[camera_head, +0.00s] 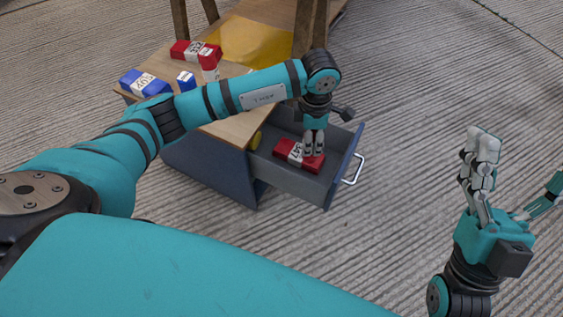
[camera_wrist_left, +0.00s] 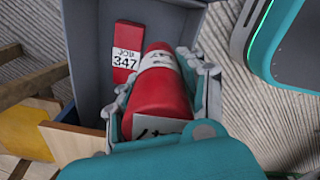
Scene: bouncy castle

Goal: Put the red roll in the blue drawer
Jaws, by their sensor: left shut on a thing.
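The blue-grey drawer (camera_head: 285,178) is pulled open from a wood-topped cabinet. My left gripper (camera_head: 313,148) points down into it, its fingers shut around the red roll (camera_wrist_left: 160,92), which has a white band and label. In the head view a red and white shape shows at the fingertips, low in the drawer. Whether the roll touches the drawer floor I cannot tell. A red box labelled JOB 347 (camera_wrist_left: 126,52) lies in the drawer beside the roll. My right gripper (camera_head: 480,152) is raised at the right, away from the drawer; its opening is unclear.
On the cabinet's wooden top (camera_head: 236,127) are red and white packs (camera_head: 190,50), a blue and white pack (camera_head: 145,83), a small blue box (camera_head: 187,82) and a yellow sheet (camera_head: 250,42). Wooden legs stand behind. The ribbed floor right of the drawer handle (camera_head: 355,170) is clear.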

